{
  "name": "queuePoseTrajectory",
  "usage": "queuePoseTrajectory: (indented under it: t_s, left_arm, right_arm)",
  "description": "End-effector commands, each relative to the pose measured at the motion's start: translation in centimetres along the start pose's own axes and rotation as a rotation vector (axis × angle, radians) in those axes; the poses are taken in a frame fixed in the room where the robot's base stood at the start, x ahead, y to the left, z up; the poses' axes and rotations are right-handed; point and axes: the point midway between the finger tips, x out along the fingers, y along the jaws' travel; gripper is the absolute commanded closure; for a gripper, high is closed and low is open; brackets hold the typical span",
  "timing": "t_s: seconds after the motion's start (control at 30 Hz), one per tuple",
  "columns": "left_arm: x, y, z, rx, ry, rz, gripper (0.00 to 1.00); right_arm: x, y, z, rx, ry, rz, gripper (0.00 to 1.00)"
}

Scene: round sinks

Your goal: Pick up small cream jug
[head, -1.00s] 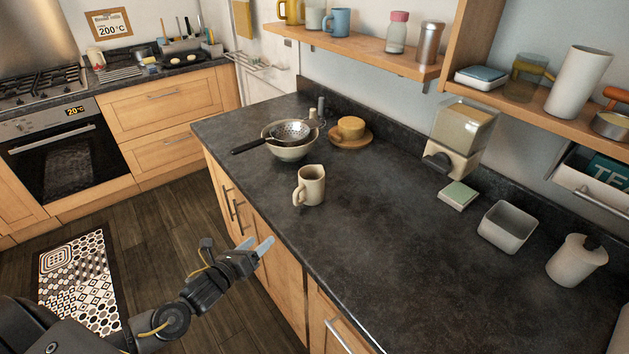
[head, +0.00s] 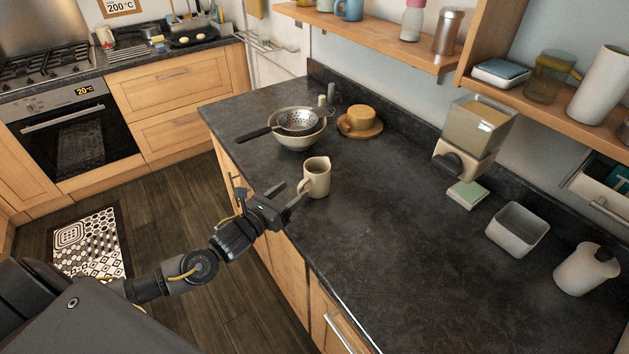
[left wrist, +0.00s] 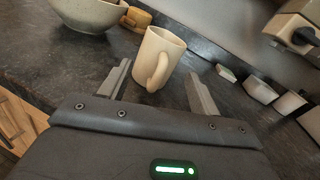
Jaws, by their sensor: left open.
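The small cream jug (head: 317,177) stands upright on the dark worktop near its front edge. Its handle faces the front left in the head view. My left gripper (head: 294,192) is open and close in front of the jug, at about the worktop's edge. In the left wrist view the jug (left wrist: 158,58) shows ahead, between the lines of the two open fingers (left wrist: 158,85), with its handle towards the gripper. The fingers look empty. My right gripper is not in view.
A bowl with a strainer (head: 297,128) stands behind the jug to the left, its dark handle sticking out left. A dispenser (head: 474,135) and a grey square tub (head: 517,229) stand right. The worktop's middle is clear.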

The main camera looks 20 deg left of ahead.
Motion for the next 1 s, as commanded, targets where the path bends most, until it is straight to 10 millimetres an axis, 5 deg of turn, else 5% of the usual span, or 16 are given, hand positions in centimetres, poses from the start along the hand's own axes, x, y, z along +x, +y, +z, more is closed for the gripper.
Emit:
queuePoseTrajectory:
  t_s: [0.4, 0.7, 1.0]
  left_arm:
    - [4.8, -0.4, 0.2, -0.001, -0.001, 0.001, 0.38]
    - [5.2, -0.4, 0.0, -0.001, -0.001, 0.000, 0.39]
    - [5.1, -0.4, 0.0, -0.001, 0.000, 0.000, 0.78]
  right_arm:
    - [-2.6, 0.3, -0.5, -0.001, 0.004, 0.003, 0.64]
    - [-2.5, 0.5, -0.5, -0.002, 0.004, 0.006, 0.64]
    - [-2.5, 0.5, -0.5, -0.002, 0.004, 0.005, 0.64]
